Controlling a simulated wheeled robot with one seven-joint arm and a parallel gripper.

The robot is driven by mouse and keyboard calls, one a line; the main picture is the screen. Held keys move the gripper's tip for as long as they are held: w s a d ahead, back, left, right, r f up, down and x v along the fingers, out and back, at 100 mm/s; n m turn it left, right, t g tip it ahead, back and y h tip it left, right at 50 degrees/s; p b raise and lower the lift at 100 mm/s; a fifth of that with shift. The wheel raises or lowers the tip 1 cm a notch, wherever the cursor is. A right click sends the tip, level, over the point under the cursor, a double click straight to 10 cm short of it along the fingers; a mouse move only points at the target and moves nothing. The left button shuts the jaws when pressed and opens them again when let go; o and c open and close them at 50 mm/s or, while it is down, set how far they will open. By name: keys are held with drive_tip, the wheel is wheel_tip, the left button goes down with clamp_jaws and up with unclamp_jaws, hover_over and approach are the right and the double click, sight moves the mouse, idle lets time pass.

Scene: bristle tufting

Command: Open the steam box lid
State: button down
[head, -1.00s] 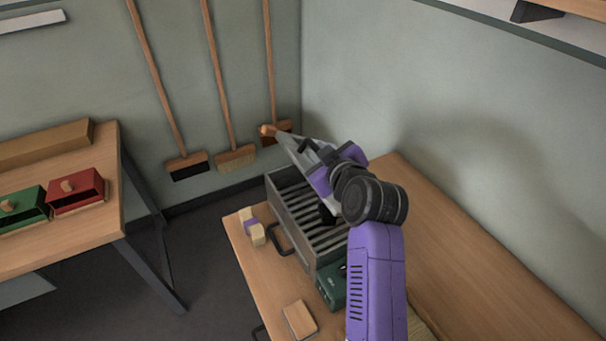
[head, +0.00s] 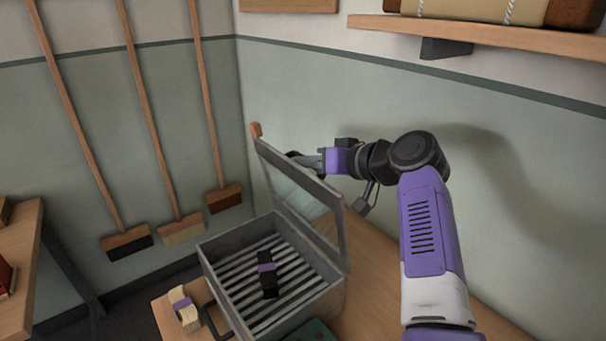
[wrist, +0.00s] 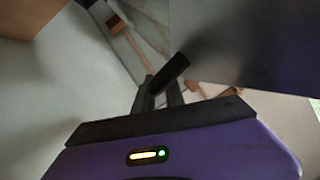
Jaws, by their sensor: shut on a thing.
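The steam box (head: 225,301) is a grey metal box with a slatted rack inside, on the wooden bench. Its lid (head: 341,240), a grey frame with a clear pane and a wooden knob (head: 256,130) at one top corner, stands raised, close to upright, at the box's right side. My gripper (head: 305,160) is at the lid's upper edge, shut on the lid; the exact contact is partly hidden. In the wrist view my fingers (wrist: 170,95) close around a dark bar.
Several brooms hang on the wall. A shelf (head: 480,36) juts out at upper right.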

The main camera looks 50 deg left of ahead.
drive_tip(key=shift+w+f+m+b, duration=0.15)
drive_tip(key=shift+w+m+b, duration=0.2)
drive_tip(key=shift+w, duration=0.4)
drive_tip(key=c, duration=1.4)
unclamp_jaws()
drive_tip(key=b+v, duration=0.1)
drive_tip(key=v, duration=0.6)
drive_tip(key=shift+w+d, duration=0.15)
drive_tip(key=shift+d, duration=0.25)
